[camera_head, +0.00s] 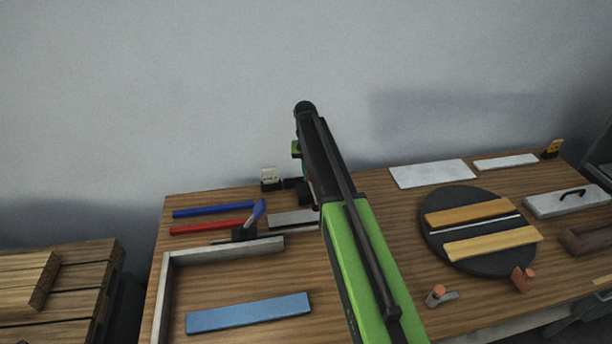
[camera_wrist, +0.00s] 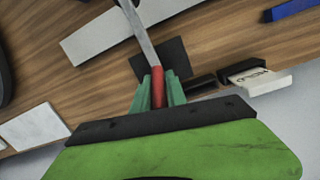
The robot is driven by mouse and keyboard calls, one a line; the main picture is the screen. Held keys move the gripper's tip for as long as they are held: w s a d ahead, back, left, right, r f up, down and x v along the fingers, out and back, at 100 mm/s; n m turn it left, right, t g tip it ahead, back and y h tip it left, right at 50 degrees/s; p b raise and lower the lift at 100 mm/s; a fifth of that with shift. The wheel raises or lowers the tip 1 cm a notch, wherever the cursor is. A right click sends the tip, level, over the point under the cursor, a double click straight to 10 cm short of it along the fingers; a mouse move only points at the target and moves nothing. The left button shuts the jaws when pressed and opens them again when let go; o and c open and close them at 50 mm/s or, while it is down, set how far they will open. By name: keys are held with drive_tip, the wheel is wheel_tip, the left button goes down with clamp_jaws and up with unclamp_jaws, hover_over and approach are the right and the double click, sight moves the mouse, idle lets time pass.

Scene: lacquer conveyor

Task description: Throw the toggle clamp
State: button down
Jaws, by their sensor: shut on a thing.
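The toggle clamp shows in the wrist view as a metal lever (camera_wrist: 139,35) with a red grip (camera_wrist: 158,86), above a dark base plate (camera_wrist: 174,58). My gripper (camera_wrist: 158,93) has its two green fingers closed around the red grip, one on each side. The lever runs from the fingers toward the top of the wrist view. In the head view my arm covers most of the clamp and the fingertips; a dark block (camera_head: 305,191) shows beside the arm.
A white labelled block (camera_wrist: 260,78) stands near the clamp. A dark disc (camera_head: 433,235) bearing wooden strips is right. A walled corner (camera_head: 225,250) borders a blue slab (camera_head: 248,313).

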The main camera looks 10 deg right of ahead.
drive_tip(key=shift+w+d+f+g, duration=0.1)
drive_tip(key=shift+w+d+g, duration=0.2)
drive_tip(key=shift+g, duration=0.5)
drive_tip(key=shift+a, duration=0.15)
drive_tip(key=shift+s, duration=0.1)
drive_tip(key=c, duration=1.4)
unclamp_jaws()
drive_tip(key=shift+o, duration=0.2)
drive_tip(key=shift+a, duration=0.1)
drive_tip(key=p+v, duration=1.1)
drive_tip(key=v, duration=0.1)
